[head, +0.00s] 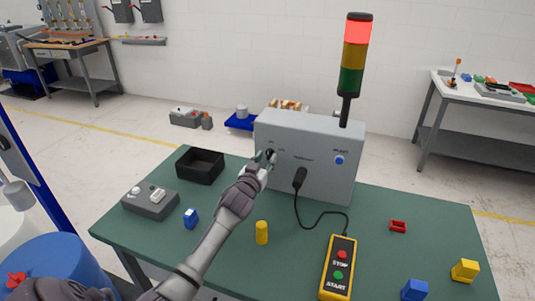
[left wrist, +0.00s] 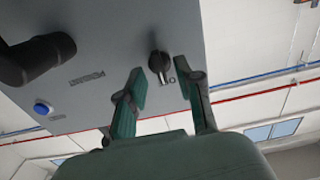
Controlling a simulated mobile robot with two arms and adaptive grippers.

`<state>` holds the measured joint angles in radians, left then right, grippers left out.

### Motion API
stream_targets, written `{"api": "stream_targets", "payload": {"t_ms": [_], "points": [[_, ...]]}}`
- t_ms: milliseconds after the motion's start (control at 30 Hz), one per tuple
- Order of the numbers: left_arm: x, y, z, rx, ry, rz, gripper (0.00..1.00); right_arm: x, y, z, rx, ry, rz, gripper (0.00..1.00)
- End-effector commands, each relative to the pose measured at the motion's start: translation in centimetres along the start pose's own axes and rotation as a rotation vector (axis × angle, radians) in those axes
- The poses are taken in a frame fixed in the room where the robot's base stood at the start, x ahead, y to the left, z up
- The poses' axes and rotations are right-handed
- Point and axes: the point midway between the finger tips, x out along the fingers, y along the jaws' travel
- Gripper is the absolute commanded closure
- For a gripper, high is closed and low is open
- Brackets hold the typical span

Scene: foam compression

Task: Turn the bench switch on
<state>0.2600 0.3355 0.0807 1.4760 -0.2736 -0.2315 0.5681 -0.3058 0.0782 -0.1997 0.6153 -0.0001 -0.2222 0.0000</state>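The bench switch is a dark rotary knob (left wrist: 159,62) on the front of a grey control box (head: 320,180). In the left wrist view its light pointer mark shows, with an "O" printed beside it. My left gripper (head: 267,157) is at the box's front, at the switch, and partly hides it in the head view. In the left wrist view the gripper's two green-padded fingers (left wrist: 167,76) are apart, with the knob just beyond their tips and nothing between them. I cannot tell if they touch it. The stack light (head: 354,55) on the box glows red. My right gripper is not in view.
A black plug (head: 299,178) with a cable to a yellow pendant (head: 339,268) sits right of the switch; a blue button (head: 339,160) is further right. A black tray (head: 200,166), grey device (head: 150,200) and small blocks lie on the green bench (head: 395,255).

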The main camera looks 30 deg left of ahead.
Motion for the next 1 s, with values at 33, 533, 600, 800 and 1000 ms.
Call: {"api": "stream_targets", "payload": {"t_ms": [33, 533, 600, 800, 1000], "points": [[0.7, 0.0, -0.1, 0.000, -0.001, -0.001, 0.65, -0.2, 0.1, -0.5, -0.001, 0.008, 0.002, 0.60], [2.1, 0.0, 0.1, 0.000, -0.001, 0.000, 0.65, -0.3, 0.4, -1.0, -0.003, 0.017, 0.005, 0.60], [2.1, 0.0, 0.1, 0.000, -0.001, 0.000, 0.77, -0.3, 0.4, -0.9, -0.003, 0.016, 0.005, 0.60], [2.1, 0.0, 0.1, 0.000, -0.001, 0.000, 1.00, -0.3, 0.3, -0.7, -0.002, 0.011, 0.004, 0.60], [2.1, 0.0, 0.1, 0.015, -0.001, 0.000, 1.00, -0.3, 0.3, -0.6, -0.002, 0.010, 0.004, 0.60]]}}
